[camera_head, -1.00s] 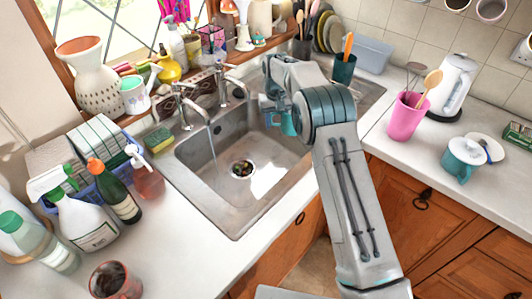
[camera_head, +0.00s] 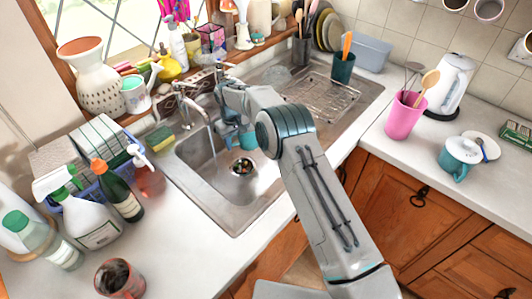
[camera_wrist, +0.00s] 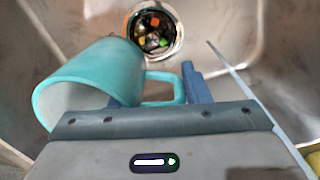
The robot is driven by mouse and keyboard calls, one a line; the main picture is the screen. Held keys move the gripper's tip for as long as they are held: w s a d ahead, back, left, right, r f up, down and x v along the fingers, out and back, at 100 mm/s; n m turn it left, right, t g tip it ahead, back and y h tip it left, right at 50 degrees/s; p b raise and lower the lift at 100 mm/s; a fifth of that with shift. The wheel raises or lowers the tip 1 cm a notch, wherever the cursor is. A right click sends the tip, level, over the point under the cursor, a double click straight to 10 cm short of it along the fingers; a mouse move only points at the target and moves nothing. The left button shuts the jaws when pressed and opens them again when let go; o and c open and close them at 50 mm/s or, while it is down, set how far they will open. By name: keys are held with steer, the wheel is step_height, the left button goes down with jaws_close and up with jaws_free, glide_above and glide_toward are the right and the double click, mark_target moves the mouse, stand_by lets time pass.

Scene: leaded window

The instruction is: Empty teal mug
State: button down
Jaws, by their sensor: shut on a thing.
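The teal mug (camera_wrist: 115,70) is in my gripper (camera_wrist: 157,92), which is shut on it at its handle side. In the wrist view the mug lies on its side, its mouth facing left and its handle to the right. The part of its inside that shows is pale, with no contents visible. In the head view my gripper (camera_head: 238,122) holds the mug (camera_head: 246,141) over the sink basin (camera_head: 205,160), and my arm partly hides it. The drain (camera_head: 243,166) holds dark and coloured bits; it also shows in the wrist view (camera_wrist: 154,32).
The tap (camera_head: 190,100) stands close to the left of my gripper. A wire rack (camera_head: 325,95) lies on the drainer to the right. Bottles, including a green one (camera_head: 120,190), crowd the left counter.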

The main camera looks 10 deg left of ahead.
steer(key=shift+r, duration=0.1)
steer(key=s+d+r+t+y+b, duration=0.3)
steer(key=r+t+y+b, duration=0.3)
steer(key=b, duration=2)
steer(key=s+t+y, duration=0.1)
steer(key=t+y, duration=0.2)
steer(key=t, duration=0.2)
steer(key=shift+d+y+b, duration=0.25)
steer(key=shift+y+b, duration=0.05)
steer(key=shift+b, duration=0.1)
steer(key=shift+s+d+r+b, duration=0.1)
steer(key=shift+s+r+b, duration=0.05)
steer(key=shift+b, duration=0.15)
steer(key=t+b, duration=0.1)
steer(key=s+y+b, duration=0.1)
steer(key=b, duration=0.1)
steer(key=shift+d+r+t, duration=0.35)
steer(key=shift+r+t, duration=0.05)
